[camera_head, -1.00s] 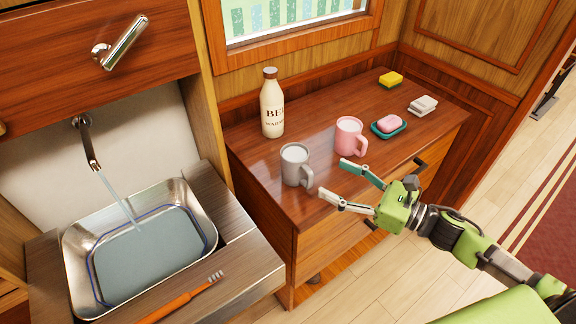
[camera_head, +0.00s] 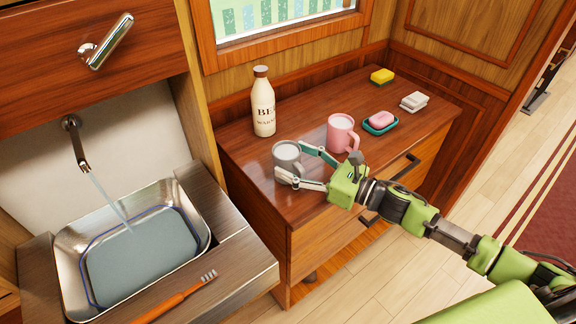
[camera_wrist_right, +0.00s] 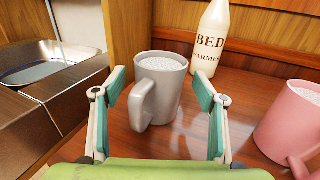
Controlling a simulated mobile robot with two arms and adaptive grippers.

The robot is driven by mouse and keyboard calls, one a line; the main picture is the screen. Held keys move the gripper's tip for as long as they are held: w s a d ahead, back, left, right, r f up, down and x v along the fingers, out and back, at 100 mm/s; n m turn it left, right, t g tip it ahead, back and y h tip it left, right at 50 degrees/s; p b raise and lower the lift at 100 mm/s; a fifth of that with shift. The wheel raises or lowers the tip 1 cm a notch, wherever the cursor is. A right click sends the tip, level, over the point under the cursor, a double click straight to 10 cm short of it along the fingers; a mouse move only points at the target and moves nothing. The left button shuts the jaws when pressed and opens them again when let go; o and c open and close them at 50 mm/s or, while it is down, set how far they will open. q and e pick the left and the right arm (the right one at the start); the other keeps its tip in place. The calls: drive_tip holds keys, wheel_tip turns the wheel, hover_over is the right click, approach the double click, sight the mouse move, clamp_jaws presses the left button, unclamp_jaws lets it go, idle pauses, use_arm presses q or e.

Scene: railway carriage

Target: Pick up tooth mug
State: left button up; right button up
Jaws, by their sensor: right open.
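A grey mug (camera_head: 287,153) with a pale filling stands upright on the wooden cabinet top, its handle toward my right gripper (camera_head: 292,163). That gripper is open, with one finger on each side of the mug. In the right wrist view the grey mug (camera_wrist_right: 165,78) stands between the open fingers, with a gap visible on both sides. A pink mug (camera_head: 341,134) stands upright to the right of the gripper; it also shows at the right edge of the wrist view (camera_wrist_right: 288,125). My left gripper is not in view.
A cream bottle (camera_head: 263,106) stands behind the grey mug. A soap dish (camera_head: 380,123) with pink soap, a white stack (camera_head: 414,101) and a yellow sponge (camera_head: 382,76) sit further right. A metal sink (camera_head: 70,262) with running water and an orange toothbrush (camera_head: 172,302) are at left.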

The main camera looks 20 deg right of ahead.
drive_tip(key=shift+x, duration=1.15)
drive_tip(key=c, duration=1.4)
drive_tip(key=shift+r, duration=0.1)
